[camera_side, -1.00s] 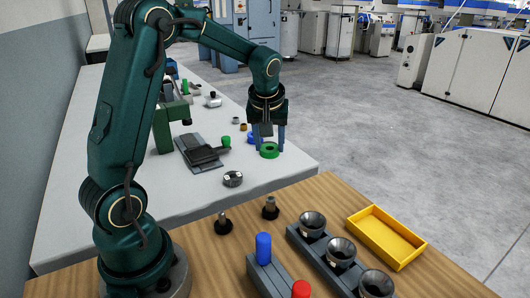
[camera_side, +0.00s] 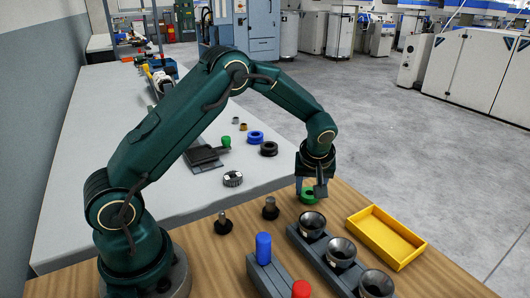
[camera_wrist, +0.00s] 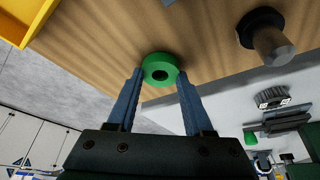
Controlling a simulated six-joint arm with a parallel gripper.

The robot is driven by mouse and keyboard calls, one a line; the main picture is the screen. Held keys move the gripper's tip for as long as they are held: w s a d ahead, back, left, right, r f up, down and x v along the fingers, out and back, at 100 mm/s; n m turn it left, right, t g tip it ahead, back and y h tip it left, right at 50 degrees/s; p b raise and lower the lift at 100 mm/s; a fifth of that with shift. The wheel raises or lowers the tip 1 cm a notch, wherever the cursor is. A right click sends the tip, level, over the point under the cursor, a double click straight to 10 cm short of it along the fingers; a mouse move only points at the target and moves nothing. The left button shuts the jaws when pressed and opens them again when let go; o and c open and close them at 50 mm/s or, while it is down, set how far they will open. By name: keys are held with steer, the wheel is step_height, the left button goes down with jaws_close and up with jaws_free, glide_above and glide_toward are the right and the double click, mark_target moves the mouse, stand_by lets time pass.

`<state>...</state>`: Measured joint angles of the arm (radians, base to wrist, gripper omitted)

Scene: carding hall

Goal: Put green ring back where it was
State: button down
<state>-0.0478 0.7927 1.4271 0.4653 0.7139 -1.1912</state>
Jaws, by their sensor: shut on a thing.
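The green ring (camera_side: 309,196) is between the fingers of my gripper (camera_side: 311,189), beyond the nearest funnel in the side view. In the wrist view the green ring (camera_wrist: 160,82) sits flat between the two fingertips, my gripper (camera_wrist: 160,76) shut on it by its sides, its dark hole facing the camera. It is over the wooden table top near the edge by the grey bench; its height above the wood is hard to tell.
A rail with several metal funnels (camera_side: 341,250) and a yellow tray (camera_side: 385,238) stand to the right. A blue cylinder (camera_side: 263,247) and a red knob (camera_side: 301,289) are in front. A blue ring (camera_side: 256,137) and a black ring (camera_side: 268,149) lie on the grey bench (camera_side: 90,180).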

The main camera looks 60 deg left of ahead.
steer(key=shift+f, duration=0.1)
steer(key=shift+c, duration=1.5)
jaws_free()
steer(key=v, duration=1.1)
steer(key=s+d+r+m+t+h, duration=0.1)
steer(key=s+m, duration=0.4)
steer(key=s, duration=0.5)
steer(key=s+d+r+m+t+h, duration=0.1)
steer(key=s+d+r+m, duration=0.3)
steer(key=s, duration=0.6)
steer(key=shift+m+t+h, duration=0.4)
steer(key=shift+m+h, duration=0.3)
steer(key=shift+h, duration=0.1)
steer(key=shift+s+d, duration=0.1)
steer(key=shift+s, duration=0.05)
